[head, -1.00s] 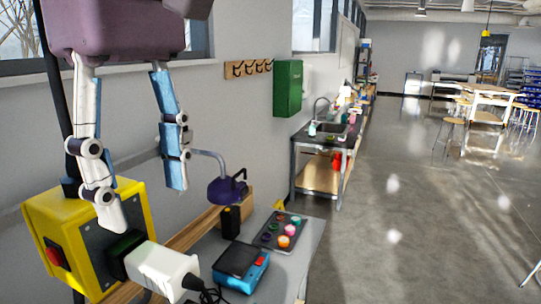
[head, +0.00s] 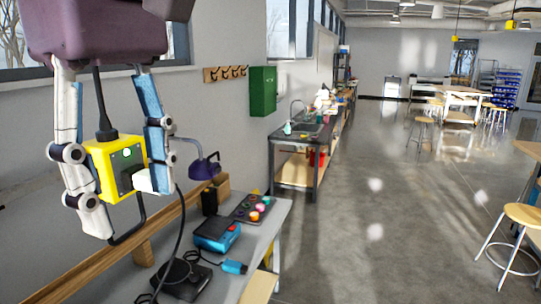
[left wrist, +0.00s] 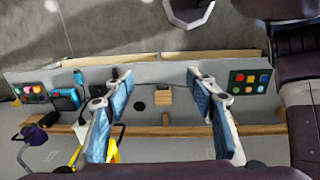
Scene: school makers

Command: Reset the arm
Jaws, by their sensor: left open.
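My left gripper (head: 130,205) hangs at the left of the head view, its two white and blue fingers spread apart. A yellow box (head: 104,172) with a green light, a black cable and a white plug (head: 144,182) shows between and behind the fingers. I cannot tell its exact distance from them, and they partly cover it. In the left wrist view the left gripper (left wrist: 158,78) is also open, with nothing held between its fingertips, above a grey workbench (left wrist: 140,72). My right gripper is not in view.
The grey bench (head: 262,238) holds a blue device (head: 217,236), a tray of coloured pots (head: 250,208) and a purple lamp (head: 204,168). A green wall box (head: 263,91) hangs beyond. Stools (head: 522,216) stand at right; the middle floor is clear.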

